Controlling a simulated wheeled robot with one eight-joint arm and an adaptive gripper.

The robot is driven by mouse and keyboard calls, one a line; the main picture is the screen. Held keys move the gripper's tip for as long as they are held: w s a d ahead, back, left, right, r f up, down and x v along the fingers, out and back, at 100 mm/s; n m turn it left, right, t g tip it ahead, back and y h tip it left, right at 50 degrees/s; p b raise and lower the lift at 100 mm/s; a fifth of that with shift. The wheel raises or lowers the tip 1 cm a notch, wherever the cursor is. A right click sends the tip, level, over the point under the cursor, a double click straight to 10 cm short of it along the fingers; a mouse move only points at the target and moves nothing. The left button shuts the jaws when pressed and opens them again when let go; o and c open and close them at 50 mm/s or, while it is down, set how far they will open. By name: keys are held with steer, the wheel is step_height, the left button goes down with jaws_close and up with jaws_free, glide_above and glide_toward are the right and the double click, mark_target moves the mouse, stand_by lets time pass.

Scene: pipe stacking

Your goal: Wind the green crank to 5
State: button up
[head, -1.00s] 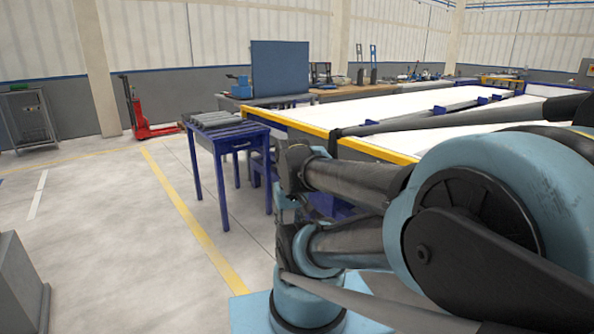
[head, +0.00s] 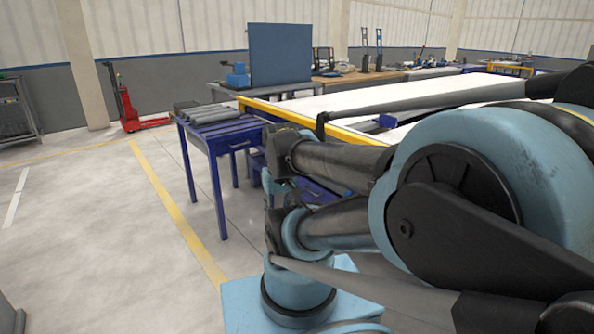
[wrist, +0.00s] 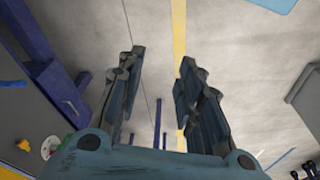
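I cannot make out a green crank for certain. A small round part (wrist: 50,147) with white, red and green on it shows at the lower left of the wrist view, on or near a dark grey surface. It is too small to tell what it is. A yellow spot (wrist: 24,145) is beside it. My gripper (wrist: 162,62) is open and empty in the wrist view, its two dark fingers apart over the bare floor. The round part is left of the gripper, well outside the fingers. The gripper's fingers cannot be made out in the head view.
A blue table (head: 236,137) with several grey pipes (head: 212,113) stands left of a long white-topped table (head: 345,101) with a yellow edge. A red pallet jack (head: 128,108) is by the wall. Floor at left is free, with a yellow line (head: 168,202).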

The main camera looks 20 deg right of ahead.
steer(key=shift+w+a, duration=0.15)
steer(key=shift+w, duration=0.3)
